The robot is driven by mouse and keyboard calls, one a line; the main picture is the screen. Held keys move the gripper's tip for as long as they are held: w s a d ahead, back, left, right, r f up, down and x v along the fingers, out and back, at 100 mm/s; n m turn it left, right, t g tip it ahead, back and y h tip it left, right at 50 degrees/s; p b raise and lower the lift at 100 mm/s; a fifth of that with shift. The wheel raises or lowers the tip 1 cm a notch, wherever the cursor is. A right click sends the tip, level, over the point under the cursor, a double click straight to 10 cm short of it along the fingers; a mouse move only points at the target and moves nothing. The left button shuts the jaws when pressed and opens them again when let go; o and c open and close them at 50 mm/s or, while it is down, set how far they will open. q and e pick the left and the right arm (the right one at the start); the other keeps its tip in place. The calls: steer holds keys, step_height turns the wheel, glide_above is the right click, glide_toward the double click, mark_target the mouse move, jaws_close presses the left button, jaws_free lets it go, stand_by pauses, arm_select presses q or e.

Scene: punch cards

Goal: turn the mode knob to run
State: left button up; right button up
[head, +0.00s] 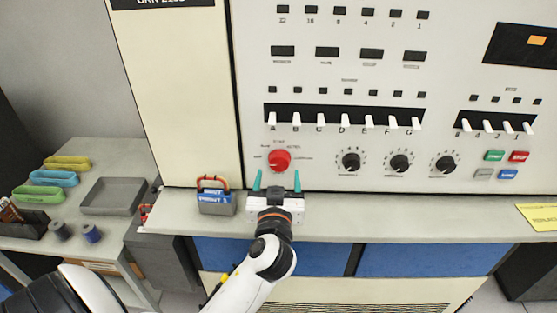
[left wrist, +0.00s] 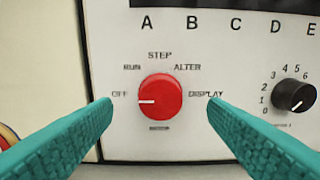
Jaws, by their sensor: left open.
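The red mode knob (head: 279,160) is on the lower left of the machine's front panel. In the left wrist view the knob (left wrist: 160,99) shows a white mark pointing left, at OFF. The labels RUN, STEP, ALTER and DISPLAY go around it clockwise from OFF. My left gripper (head: 276,181) is open just in front of and below the knob in the head view. In the left wrist view its two teal fingers stand either side of the knob, apart from it. My right gripper is not in view.
Black dials (head: 351,161) sit right of the knob, below a row of white toggle levers (head: 321,122). A side table at left holds an empty tray (head: 112,196).

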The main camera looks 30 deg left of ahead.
mark_target(281, 164)
arm_select(q)
steer(key=shift+p+x, duration=0.55)
steer(key=shift+x, duration=1.85)
steer(key=c, duration=1)
steer(key=m, duration=0.4)
steer(key=shift+d+m+p, duration=0.15)
steer(key=shift+m+p, duration=0.65)
steer(key=shift+m, duration=1.6)
